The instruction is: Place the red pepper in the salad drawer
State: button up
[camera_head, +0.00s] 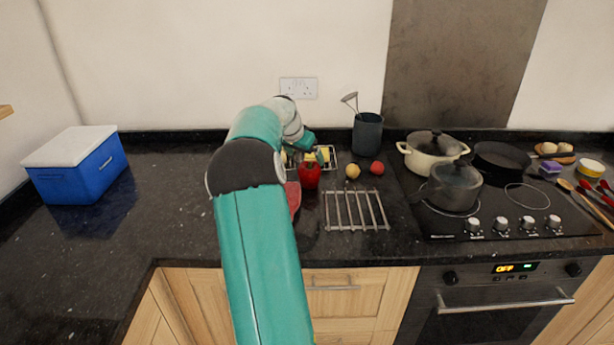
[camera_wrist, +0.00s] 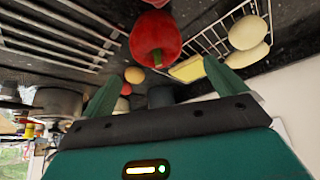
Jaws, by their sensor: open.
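The red pepper (camera_head: 310,177) stands on the dark granite worktop, just right of my arm in the head view. In the wrist view the pepper (camera_wrist: 155,40) lies ahead of my gripper (camera_wrist: 163,88), in line with the gap between the fingers. The fingers are spread with nothing between them, and the pepper looks apart from them. In the head view my own arm covers most of the gripper. I cannot pick out a salad drawer. A shut wooden drawer front (camera_head: 333,287) shows under the worktop.
A wire basket (camera_head: 333,157) with yellow and pale items stands close behind the pepper. A metal rack (camera_head: 356,211) lies to its right. A yellow fruit (camera_head: 352,171), a red fruit (camera_head: 377,168) and a utensil pot (camera_head: 367,134) are nearby. A blue cooler (camera_head: 78,178) stands left; worktop between is clear.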

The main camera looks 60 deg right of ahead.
aim_at(311, 164)
jog(key=x, duration=0.2)
jog(key=shift+d+f, duration=0.1)
jog(key=shift+f, duration=0.2)
jog(key=x, duration=0.5)
jog(key=shift+s+d+f, duration=0.1)
jog(key=shift+d+f, duration=0.05)
jog(key=shift+f, duration=0.2)
jog(key=c, duration=1.2)
jog(key=shift+r, duration=0.2)
jog(key=shift+r, duration=0.65)
jog(key=shift+s+a+r, duration=1.3)
jog(key=shift+a+r, duration=0.6)
jog(key=shift+a, duration=0.05)
jog(key=shift+s+a+r, duration=1.35)
jog(key=shift+a+r, duration=0.55)
jog(key=shift+a, duration=0.05)
jog(key=shift+s+a+r, duration=1.3)
jog(key=shift+a+r, duration=0.6)
jog(key=shift+a, duration=0.05)
